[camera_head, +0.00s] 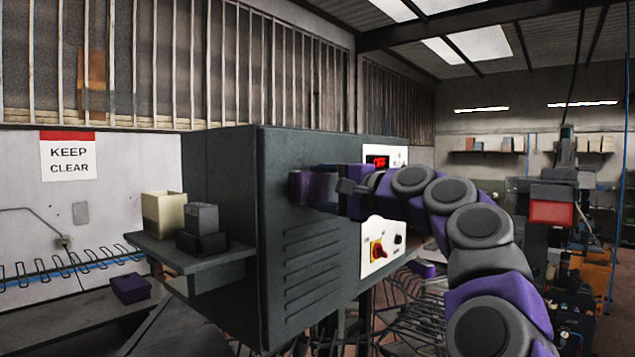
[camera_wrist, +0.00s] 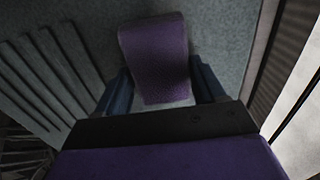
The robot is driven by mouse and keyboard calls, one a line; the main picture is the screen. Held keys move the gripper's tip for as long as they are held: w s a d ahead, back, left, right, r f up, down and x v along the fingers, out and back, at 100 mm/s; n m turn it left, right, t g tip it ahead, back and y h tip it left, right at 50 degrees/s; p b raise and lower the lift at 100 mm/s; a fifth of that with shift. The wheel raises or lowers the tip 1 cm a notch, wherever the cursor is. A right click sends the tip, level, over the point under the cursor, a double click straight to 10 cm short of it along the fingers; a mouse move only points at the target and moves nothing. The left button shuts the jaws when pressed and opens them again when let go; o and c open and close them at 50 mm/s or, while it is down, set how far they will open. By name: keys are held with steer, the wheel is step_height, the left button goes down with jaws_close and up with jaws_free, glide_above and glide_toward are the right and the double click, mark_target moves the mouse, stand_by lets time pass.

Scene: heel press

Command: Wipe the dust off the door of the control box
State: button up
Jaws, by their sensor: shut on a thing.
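The control box (camera_head: 217,185) is a large dark grey metal cabinet in the middle of the head view. Its door (camera_head: 305,290) has slanted louvre slots, which also show at the left of the wrist view (camera_wrist: 45,75). My gripper (camera_head: 325,185) is at the upper part of the door, above the louvres. It is shut on a purple pad (camera_head: 305,187), which lies between the two dark fingers in the wrist view (camera_wrist: 155,55). The pad is at the door surface; whether it touches is hard to tell. I cannot make out distinct dust patches.
A panel with a red display (camera_head: 378,162) and a panel with a red-and-yellow switch (camera_head: 378,252) are right of the door. A side shelf (camera_head: 200,262) holds a cream box and dark blocks. A purple box (camera_head: 131,288) sits on the left bench.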

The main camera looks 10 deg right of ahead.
mark_target(331, 185)
steer(key=shift+w+d+p, duration=1.3)
steer(key=shift+d+p, duration=0.15)
steer(key=shift+d, duration=0.15)
steer(key=shift+w+d+f, duration=0.1)
steer(key=shift+w+d, duration=0.5)
steer(key=shift+d, duration=0.25)
steer(key=shift+s, duration=0.1)
steer(key=shift+a, duration=0.1)
